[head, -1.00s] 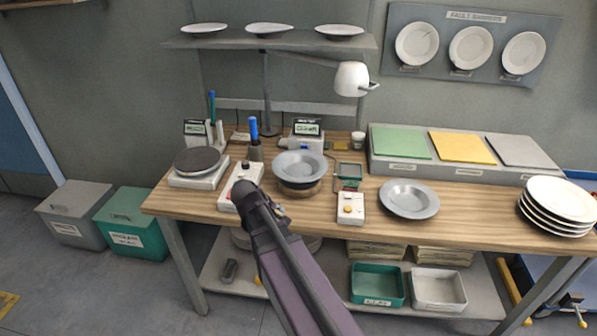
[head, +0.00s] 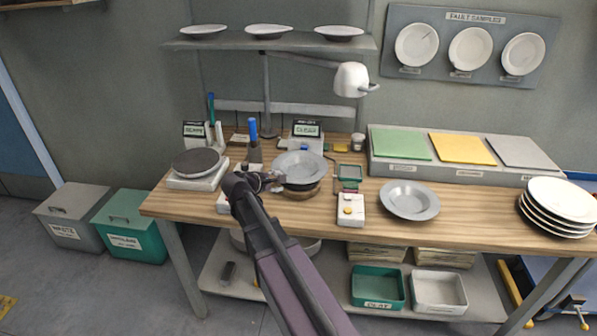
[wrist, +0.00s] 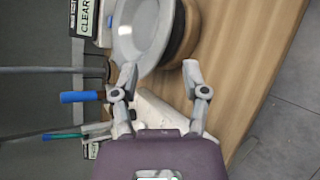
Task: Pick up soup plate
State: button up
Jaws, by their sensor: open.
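A grey soup plate (head: 300,165) with a wide rim rests on a round wooden stand (head: 298,190) at the middle of the bench. In the wrist view the plate (wrist: 135,42) and the stand (wrist: 186,42) lie just beyond the fingertips. My gripper (head: 274,182) is at the plate's left edge in the head view. In the wrist view my gripper (wrist: 160,72) is open and empty, its left finger by the plate's rim; I cannot tell whether it touches. A second grey soup plate (head: 409,199) lies on the bench to the right.
A white box with buttons (head: 350,209) stands between the two grey plates. A turntable (head: 198,163) and a blue-handled tool (head: 253,130) are to the left. A white plate stack (head: 556,206) stands at the right end. A lamp (head: 351,79) hangs above.

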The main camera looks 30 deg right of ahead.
aim_at(297, 180)
jog(key=b+x, duration=0.3)
jog(key=x, duration=0.4)
jog(key=shift+w+f, duration=0.1)
jog(key=shift+f, duration=0.1)
jog(key=shift+w+d+f+b, duration=0.2)
jog(key=shift+d+b, duration=0.25)
jog(key=shift+d, duration=0.15)
jog(key=b+x, duration=0.2)
jog(key=x, duration=0.2)
jog(key=shift+a+f, duration=0.1)
jog(key=shift+f, duration=0.05)
jog(key=shift+w+d+f+b, duration=0.2)
jog(key=shift+w+d+b, duration=0.1)
jog(key=shift+d, duration=0.2)
jog(key=shift+s, duration=0.1)
grip_shut()
